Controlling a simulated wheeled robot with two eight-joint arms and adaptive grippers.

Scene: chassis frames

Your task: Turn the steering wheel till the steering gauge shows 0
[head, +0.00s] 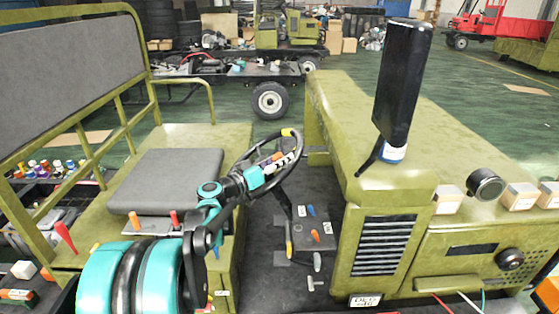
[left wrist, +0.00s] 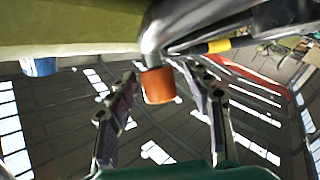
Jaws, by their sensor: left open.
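The steering wheel (head: 240,203) is a dark, tilted ring in the middle of the head view, with a yellow mark at its top. In the left wrist view its grey rim (left wrist: 160,22) carries an orange knob (left wrist: 158,86) and a yellow band. My left gripper (head: 282,160) is at the wheel's upper part. Its fingers are open, one on each side of the knob, with visible gaps. My right gripper is not in view. A round black dial (head: 484,185) sits on the panel at the right. I cannot tell whether it is the steering gauge, and no reading is legible.
A grey seat (head: 165,181) lies left of the wheel. Levers and pedals (head: 312,235) are below it. Another vehicle (head: 272,98) stands behind on the open green floor.

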